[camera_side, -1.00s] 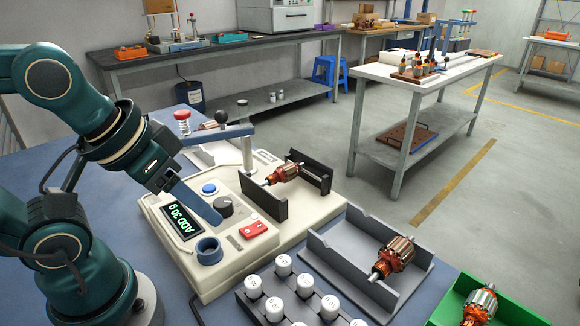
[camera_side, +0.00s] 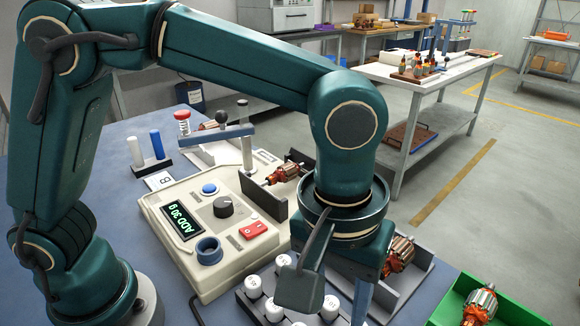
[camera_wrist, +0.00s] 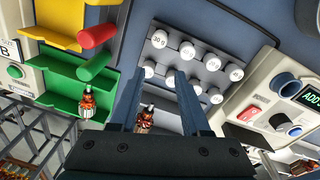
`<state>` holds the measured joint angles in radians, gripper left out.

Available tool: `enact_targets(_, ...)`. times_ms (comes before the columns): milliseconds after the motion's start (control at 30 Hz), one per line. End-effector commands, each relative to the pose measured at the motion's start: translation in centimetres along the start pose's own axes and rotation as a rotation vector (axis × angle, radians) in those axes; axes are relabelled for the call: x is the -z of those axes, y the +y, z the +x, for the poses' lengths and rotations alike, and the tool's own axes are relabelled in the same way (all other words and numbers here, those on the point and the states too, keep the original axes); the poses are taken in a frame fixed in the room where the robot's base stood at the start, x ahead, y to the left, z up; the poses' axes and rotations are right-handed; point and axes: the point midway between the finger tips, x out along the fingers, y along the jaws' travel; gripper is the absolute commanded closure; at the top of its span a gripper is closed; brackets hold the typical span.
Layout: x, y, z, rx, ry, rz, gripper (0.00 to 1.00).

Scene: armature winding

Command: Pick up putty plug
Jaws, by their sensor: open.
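The white numbered putty plugs stand upright in a dark grey rack, several in rows; one plug (camera_wrist: 187,49) shows beyond my fingertips in the wrist view. In the side view a plug (camera_side: 273,311) stands at the rack's near left, and others are partly hidden by my wrist. My gripper (camera_wrist: 160,75) is open, with nothing held between its two dark blue fingers. In the side view one blue finger (camera_side: 362,300) hangs over the right side of the rack, apart from any plug that I can make out.
The balancing machine (camera_side: 195,265) with its "ADD 30 g" display stands left of the rack. A copper armature (camera_side: 402,252) in a grey cradle lies close behind my wrist. A green bin (camera_side: 520,315) with another armature (camera_side: 481,302) is at the right.

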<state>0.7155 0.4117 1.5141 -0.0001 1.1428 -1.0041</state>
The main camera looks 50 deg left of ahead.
Motion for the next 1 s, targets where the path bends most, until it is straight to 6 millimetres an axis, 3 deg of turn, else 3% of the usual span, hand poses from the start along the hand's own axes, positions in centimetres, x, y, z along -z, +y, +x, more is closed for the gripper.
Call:
enact_targets(200,-2.8,0.7,2.9,0.064,-0.045,0.091,0.53)
enact_targets(600,-3.0,0.5,7.1,0.062,-0.043,0.092,0.53)
enact_targets(933,-3.0,0.4,7.6,0.059,-0.042,0.092,0.53)
enact_targets(967,-3.0,0.4,7.6,0.059,-0.041,0.092,0.61)
enact_targets(1000,-3.0,0.4,7.6,0.059,-0.041,0.092,0.76)
